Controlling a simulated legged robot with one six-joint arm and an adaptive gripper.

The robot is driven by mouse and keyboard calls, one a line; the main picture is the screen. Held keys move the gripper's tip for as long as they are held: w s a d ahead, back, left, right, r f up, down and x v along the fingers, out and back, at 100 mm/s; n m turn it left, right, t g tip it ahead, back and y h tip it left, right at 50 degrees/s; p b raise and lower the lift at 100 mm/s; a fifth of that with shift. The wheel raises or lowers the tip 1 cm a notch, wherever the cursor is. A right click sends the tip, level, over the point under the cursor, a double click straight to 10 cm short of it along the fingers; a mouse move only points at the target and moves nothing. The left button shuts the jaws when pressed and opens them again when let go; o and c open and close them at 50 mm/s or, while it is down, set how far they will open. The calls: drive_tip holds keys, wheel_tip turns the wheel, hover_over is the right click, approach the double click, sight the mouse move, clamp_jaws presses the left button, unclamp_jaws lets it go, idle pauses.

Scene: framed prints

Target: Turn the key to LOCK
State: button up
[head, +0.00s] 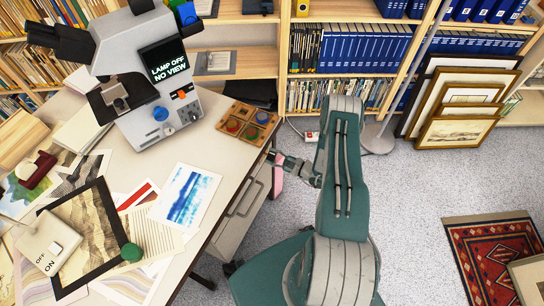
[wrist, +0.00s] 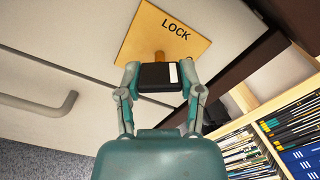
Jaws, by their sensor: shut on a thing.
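A brass-coloured plate (wrist: 142,36) marked LOCK is fixed to the pale front of the desk unit in the wrist view. The word is on the plate's upper right part. A key (wrist: 154,76) with a black head and a brass shaft stands at the plate's lower edge; a white stripe marks the right part of its head. My gripper (wrist: 160,82) is shut on the black head, one finger at each side. Where the shaft enters is partly hidden by the head. In the head view my gripper (head: 277,158) is at the desk's right side; the key cannot be made out there.
A drawer handle (wrist: 42,120) is left of the plate. The desk (head: 215,145) carries a microscope (head: 150,75), a wooden tray (head: 248,124), prints and a switch box (head: 48,244). Bookshelves (head: 350,50) stand behind, framed pictures (head: 458,105) lean at right.

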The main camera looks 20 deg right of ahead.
drive_tip(key=n, duration=0.5)
drive_tip(key=shift+n, duration=0.3)
drive_tip(key=n, duration=0.5)
drive_tip(key=shift+s+a+n, duration=0.1)
drive_tip(key=shift+n, duration=0.3)
drive_tip(key=shift+f, duration=0.1)
drive_tip(key=o, duration=1.1)
drive_tip(key=shift+o, duration=0.2)
drive_tip(key=v, duration=1.2)
